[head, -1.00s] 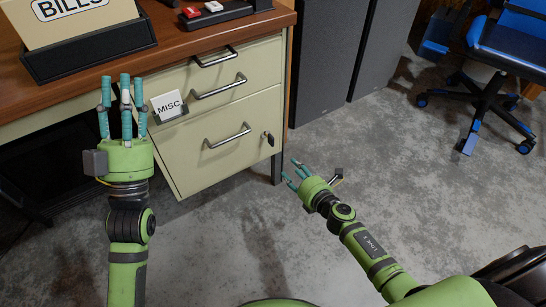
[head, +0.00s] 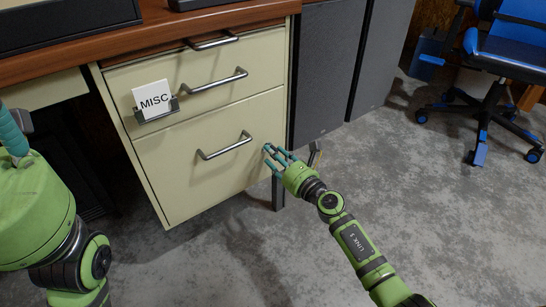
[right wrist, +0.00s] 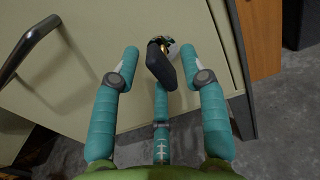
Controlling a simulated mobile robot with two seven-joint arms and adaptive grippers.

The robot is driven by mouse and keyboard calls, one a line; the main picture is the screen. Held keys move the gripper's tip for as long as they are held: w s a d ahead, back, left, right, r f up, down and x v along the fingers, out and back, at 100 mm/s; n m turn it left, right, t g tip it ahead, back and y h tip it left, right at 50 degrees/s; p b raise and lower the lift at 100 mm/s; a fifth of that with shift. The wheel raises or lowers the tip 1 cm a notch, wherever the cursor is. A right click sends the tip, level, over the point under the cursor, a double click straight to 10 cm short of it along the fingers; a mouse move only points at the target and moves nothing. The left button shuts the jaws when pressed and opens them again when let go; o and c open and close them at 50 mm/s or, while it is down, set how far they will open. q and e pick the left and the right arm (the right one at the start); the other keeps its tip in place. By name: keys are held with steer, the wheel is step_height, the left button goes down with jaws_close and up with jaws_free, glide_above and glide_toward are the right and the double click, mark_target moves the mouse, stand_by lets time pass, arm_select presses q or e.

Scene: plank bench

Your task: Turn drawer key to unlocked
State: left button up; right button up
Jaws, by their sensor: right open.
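The key (right wrist: 166,66), with a dark bow and a bit of gold metal, sits in the lock on the face of the lower drawer (head: 205,175). In the right wrist view it lies between the teal fingers of my right gripper (right wrist: 160,75), which are spread open and not closed on it. In the head view my right gripper (head: 277,157) is at the drawer's right edge and hides the lock and key. My left gripper (head: 14,140) is at the left edge, partly cut off; its finger state does not show clearly.
A bar handle (head: 224,147) sticks out left of the lock; it also shows in the right wrist view (right wrist: 35,40). An upper drawer has a handle (head: 215,80) and a MISC card (head: 154,101). The floor (head: 240,265) in front is clear. A blue chair (head: 505,60) stands far right.

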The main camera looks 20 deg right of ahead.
steer(key=shift+w+a, duration=0.25)
steer(key=shift+w, duration=0.35)
jaws_close()
